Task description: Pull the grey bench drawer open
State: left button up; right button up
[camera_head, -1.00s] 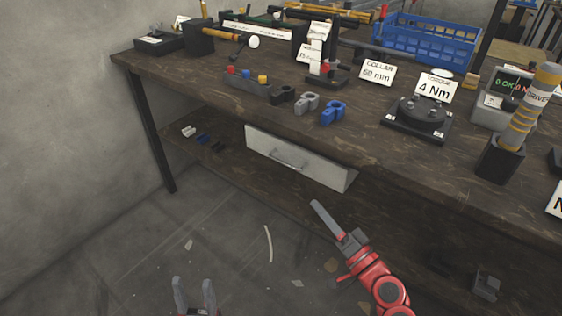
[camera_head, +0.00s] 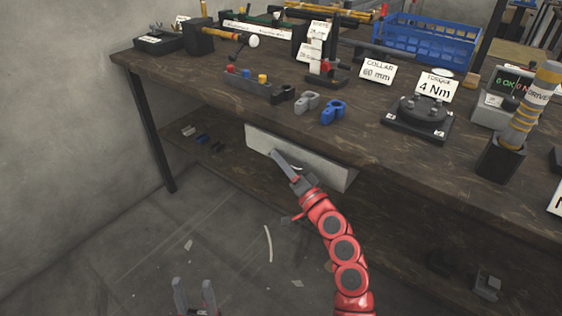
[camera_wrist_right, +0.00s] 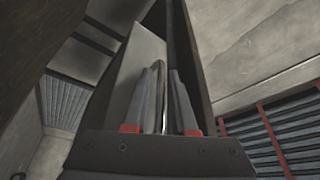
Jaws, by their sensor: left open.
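The grey bench drawer (camera_head: 325,172) hangs under the bench top, its pale front facing me. Its thin metal handle is mostly hidden behind my right gripper (camera_head: 281,161) in the head view. In the right wrist view the handle (camera_wrist_right: 163,75) stands as a thin bar between the two fingers of my right gripper (camera_wrist_right: 164,88). Those fingers are apart, with a gap visible on either side of the bar. The drawer front (camera_wrist_right: 135,65) lies just beyond the fingers. My left gripper (camera_head: 195,290) is open and empty at the bottom of the head view, away from the drawer.
The wooden bench top (camera_head: 205,75) overhangs the drawer and carries clamps, signs, a torque fixture (camera_head: 418,118) and a blue crate (camera_head: 430,42). A lower shelf (camera_head: 390,215) runs below the drawer. A bench leg (camera_head: 153,130) stands to the left. The floor in front is largely open.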

jog(key=shift+c, duration=0.2)
grip_shut()
dwell(1.3)
